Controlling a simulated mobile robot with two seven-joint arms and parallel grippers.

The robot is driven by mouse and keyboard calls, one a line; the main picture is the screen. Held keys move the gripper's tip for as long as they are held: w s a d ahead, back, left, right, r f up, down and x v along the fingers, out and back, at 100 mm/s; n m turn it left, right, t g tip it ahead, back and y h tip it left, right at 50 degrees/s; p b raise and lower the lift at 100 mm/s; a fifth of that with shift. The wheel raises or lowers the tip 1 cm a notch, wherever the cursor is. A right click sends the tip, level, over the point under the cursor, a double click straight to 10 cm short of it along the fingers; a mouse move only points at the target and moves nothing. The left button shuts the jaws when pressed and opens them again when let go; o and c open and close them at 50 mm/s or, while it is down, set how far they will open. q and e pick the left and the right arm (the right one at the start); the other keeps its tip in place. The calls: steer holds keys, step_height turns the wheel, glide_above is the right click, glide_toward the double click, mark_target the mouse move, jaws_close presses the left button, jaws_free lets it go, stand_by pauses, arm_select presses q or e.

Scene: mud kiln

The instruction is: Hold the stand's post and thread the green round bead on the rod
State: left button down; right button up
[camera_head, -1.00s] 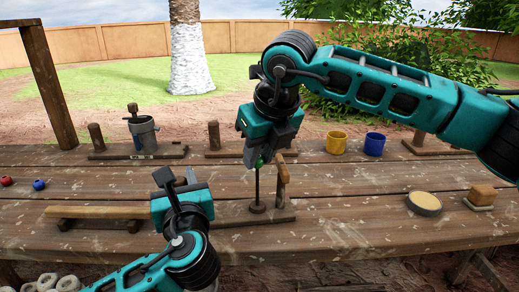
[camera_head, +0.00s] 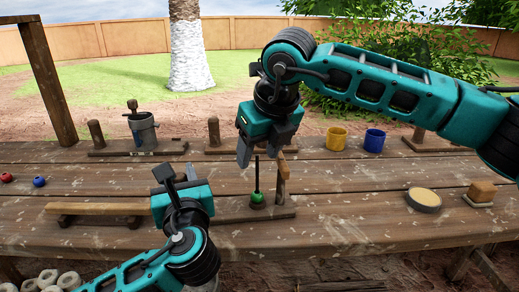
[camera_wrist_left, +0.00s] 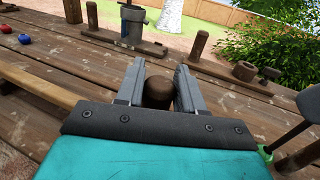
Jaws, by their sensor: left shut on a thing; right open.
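The green round bead (camera_head: 257,198) sits low on the thin dark upright rod (camera_head: 257,170), at the stand's wooden base (camera_head: 277,214). It also shows at the lower right edge of the left wrist view (camera_wrist_left: 265,153). My right gripper (camera_head: 252,148) is open and empty above the rod's top, its fingers pointing down. My left gripper (camera_head: 177,176) is shut on a brown round-topped post (camera_wrist_left: 158,90), seen between its fingers in the left wrist view. In the head view my gripper hides this post. A slanted wooden piece (camera_head: 283,172) stands right of the rod.
A red bead (camera_head: 6,177) and a blue bead (camera_head: 39,182) lie at the far left. A yellow cup (camera_head: 336,139) and a blue cup (camera_head: 375,142) stand at the back right. A round dish (camera_head: 423,200) and a wooden block (camera_head: 482,192) are at the right.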

steer(key=shift+r, duration=0.1)
steer(key=shift+r, duration=2.95)
arm_select(q)
steer(key=c, duration=0.6)
jaws_free()
